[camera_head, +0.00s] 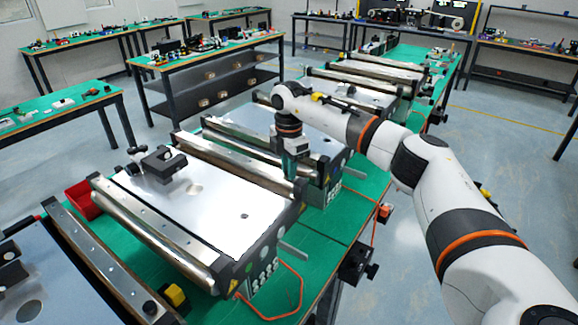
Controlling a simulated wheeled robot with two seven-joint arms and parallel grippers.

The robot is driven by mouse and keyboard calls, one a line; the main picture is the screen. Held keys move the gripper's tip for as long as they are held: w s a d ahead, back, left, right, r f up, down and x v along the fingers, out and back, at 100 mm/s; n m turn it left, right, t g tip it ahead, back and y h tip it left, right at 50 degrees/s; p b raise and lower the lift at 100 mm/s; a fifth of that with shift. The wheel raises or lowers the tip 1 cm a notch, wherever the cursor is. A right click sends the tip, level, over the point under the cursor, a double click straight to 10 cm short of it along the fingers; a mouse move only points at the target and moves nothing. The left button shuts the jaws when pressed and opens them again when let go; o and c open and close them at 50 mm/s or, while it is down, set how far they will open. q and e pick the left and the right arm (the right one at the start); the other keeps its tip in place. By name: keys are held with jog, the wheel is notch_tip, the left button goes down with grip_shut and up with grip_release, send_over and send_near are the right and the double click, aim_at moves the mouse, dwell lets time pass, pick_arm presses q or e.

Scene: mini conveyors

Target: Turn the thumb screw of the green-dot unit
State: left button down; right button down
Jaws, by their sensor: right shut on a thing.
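My right gripper (291,174) points down at the near end of the second mini conveyor (234,158), next to its metal roller. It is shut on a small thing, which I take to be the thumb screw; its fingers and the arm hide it. The nearest conveyor (215,205) has a wide silver plate and a dark end panel (262,266) with a greenish round mark and several pale sockets. I cannot tell for sure which unit bears the green dot. My left gripper is not in view.
A black clamp-like block (160,166) sits on the nearest plate. A red bin (84,198) stands at its left. Orange cables run along the green bench top (325,240) near its right edge. More conveyors stand behind my right arm.

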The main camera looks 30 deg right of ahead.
jog(key=shift+w+r+m, duration=0.1)
jog(key=shift+m, duration=1.1)
jog(key=c, duration=1.3)
grip_release()
jog(key=shift+r, duration=0.2)
notch_tip(320, 180, up, 12)
jog(key=b, duration=0.3)
jog(key=shift+f, duration=0.2)
